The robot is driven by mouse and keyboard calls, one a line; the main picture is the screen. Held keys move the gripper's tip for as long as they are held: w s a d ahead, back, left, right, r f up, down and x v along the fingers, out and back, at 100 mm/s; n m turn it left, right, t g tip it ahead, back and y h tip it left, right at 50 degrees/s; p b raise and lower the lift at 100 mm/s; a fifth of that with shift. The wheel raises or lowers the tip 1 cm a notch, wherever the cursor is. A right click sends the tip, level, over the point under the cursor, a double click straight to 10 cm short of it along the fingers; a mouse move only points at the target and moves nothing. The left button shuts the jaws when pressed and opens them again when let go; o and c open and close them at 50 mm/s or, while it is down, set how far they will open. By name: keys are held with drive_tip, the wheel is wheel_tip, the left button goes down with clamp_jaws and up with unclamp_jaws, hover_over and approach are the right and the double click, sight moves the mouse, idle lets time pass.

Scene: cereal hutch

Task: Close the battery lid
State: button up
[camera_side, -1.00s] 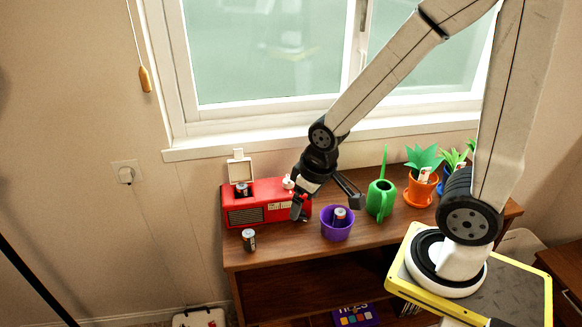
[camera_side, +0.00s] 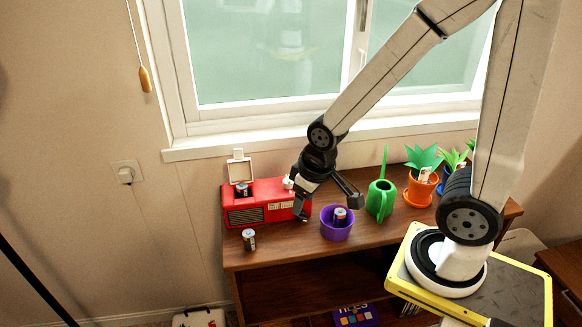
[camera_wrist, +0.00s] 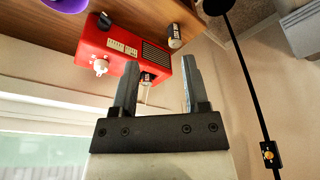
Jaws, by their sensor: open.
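The red radio (camera_side: 262,212) stands on the wooden cabinet below the window; it also shows in the wrist view (camera_wrist: 115,50). Its battery lid (camera_side: 240,168) stands raised, pale and upright, at the left of its top. A battery (camera_side: 242,190) shows in the opening beneath the lid. In the wrist view the lid (camera_wrist: 144,93) is partly hidden behind a finger. My gripper (camera_side: 331,202) is open and empty, at the radio's right end and apart from the lid. In the wrist view my gripper (camera_wrist: 158,82) has its fingers wide apart.
A loose battery (camera_side: 249,240) stands on the cabinet top (camera_side: 285,250) in front of the radio. A purple cup (camera_side: 336,229) with a battery in it stands right of the radio. A green watering can (camera_side: 381,200) and potted plants (camera_side: 421,188) stand farther right.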

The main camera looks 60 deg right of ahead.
drive_tip(key=shift+w+r, duration=0.1)
drive_tip(key=shift+w, duration=0.25)
drive_tip(key=c, duration=0.3)
drive_tip(key=shift+w+d+r, duration=0.1)
drive_tip(key=shift+w+d, duration=0.05)
drive_tip(key=shift+w, duration=0.35)
clamp_jaws()
drive_tip(key=w+d+r+m+h, duration=0.1)
drive_tip(key=w+d+m, duration=0.3)
drive_tip(key=w, duration=0.9)
drive_tip(key=w+d+r+m+h, duration=0.1)
drive_tip(key=w+d+r+m, duration=0.2)
drive_tip(key=w, duration=1.1)
drive_tip(key=d+m, duration=0.2)
drive_tip(key=d, duration=0.2)
drive_tip(key=shift+d+r, duration=0.2)
drive_tip(key=shift+d, duration=0.05)
